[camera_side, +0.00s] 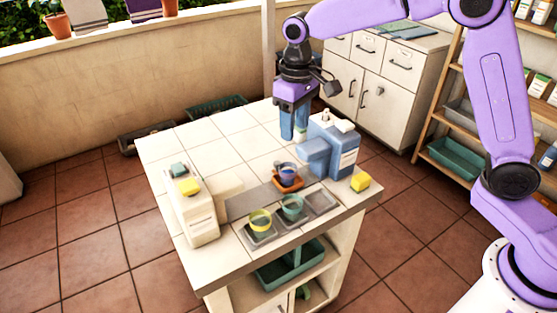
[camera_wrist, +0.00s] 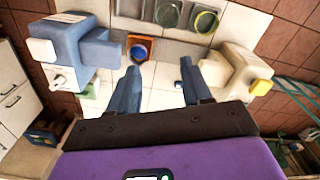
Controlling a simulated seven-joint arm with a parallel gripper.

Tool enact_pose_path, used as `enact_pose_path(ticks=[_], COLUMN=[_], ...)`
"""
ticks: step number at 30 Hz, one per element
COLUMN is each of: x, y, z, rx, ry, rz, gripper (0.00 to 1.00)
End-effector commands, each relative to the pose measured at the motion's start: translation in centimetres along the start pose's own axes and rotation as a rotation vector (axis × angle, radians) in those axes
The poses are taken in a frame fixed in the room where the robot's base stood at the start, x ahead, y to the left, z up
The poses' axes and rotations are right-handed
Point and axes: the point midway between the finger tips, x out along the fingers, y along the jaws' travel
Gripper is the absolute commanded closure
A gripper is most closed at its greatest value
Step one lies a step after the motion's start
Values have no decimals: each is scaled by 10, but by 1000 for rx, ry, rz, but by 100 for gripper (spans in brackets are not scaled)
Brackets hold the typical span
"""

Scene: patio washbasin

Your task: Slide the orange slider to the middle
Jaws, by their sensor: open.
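The orange slider (camera_side: 288,184) sits on a grey track (camera_side: 245,200) on the tiled table, at the end close to the blue and white machine (camera_side: 336,150). A blue cup (camera_side: 287,170) stands on the slider. In the wrist view the slider (camera_wrist: 138,58) and its blue cup (camera_wrist: 139,48) lie ahead of my fingertips, nearer the left finger. My gripper (camera_side: 294,137) is open and empty, pointing down behind the slider as seen from the side. Its two blue fingers are spread apart in the wrist view (camera_wrist: 158,74) and touch neither slider nor cup.
A cream machine (camera_side: 196,215) stands at the track's left end. A yellow block (camera_side: 361,182) lies right. The back-left tiles are clear.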

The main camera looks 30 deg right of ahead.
Motion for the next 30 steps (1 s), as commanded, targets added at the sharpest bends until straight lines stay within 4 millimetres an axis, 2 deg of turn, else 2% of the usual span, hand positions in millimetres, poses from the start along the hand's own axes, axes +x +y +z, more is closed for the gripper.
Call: enact_pose_path(ticks=[1,6,12,18,23,26,30], x=[5,21,40,51,57,68,91], y=[7,34,68,89,92,92,92], z=[-17,-61,-95,-108,-110,-109,-109], rx=[40,167,299,372,384,384,383], ry=[-2,-6,-8,-10,-10,-13,-14], rz=[1,2,3,4,4,4,4], gripper=[51,51,51,51,51,51,51])
